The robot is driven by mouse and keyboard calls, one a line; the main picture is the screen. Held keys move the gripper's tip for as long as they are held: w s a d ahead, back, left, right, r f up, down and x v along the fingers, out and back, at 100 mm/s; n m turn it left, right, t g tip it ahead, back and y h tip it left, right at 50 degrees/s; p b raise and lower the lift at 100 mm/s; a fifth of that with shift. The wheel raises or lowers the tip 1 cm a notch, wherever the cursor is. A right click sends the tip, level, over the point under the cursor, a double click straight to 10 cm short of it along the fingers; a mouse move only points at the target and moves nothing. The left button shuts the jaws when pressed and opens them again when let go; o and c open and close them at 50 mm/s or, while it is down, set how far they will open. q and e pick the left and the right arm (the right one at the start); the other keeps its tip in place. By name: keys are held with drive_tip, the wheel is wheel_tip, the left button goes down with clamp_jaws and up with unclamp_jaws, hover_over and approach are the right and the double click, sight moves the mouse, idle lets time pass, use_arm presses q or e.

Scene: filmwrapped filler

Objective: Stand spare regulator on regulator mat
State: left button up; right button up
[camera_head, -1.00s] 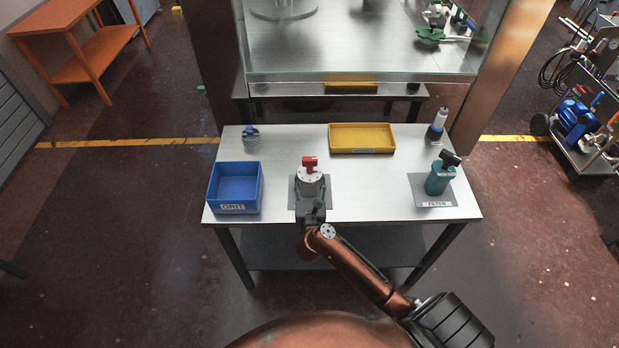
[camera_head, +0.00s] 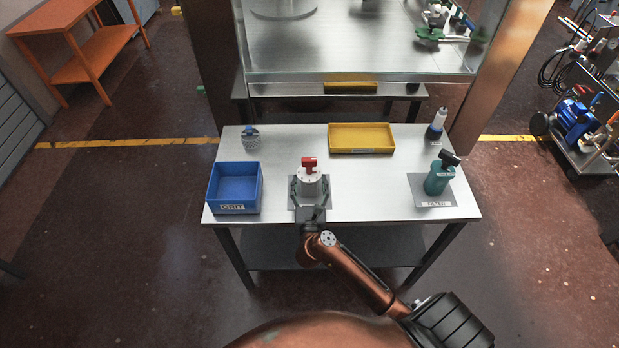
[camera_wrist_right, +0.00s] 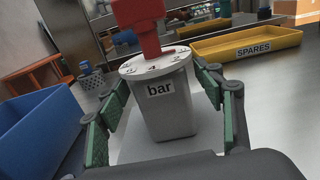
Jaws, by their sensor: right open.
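The regulator is a grey body marked "bar" with a white dial and a red knob (camera_head: 309,172); it also shows in the right wrist view (camera_wrist_right: 165,105). It stands upright on the grey regulator mat (camera_head: 295,205), whose label is hidden. My right gripper (camera_head: 310,190) is open, with its green-padded fingers on either side of the regulator body. In the right wrist view a gap shows between the fingers and the body. The yellow tray (camera_head: 361,150) reads "SPARES" in the right wrist view and looks empty. My left gripper is not in view.
A blue GRIT bin (camera_head: 237,208) stands left of the mat. A teal filter (camera_head: 438,180) stands on the FILTER mat (camera_head: 436,203) at the right. A bottle (camera_head: 437,125) and a grey mesh-like cup (camera_head: 250,138) stand at the back. The table between mats is clear.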

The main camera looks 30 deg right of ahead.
drive_tip(key=v, duration=1)
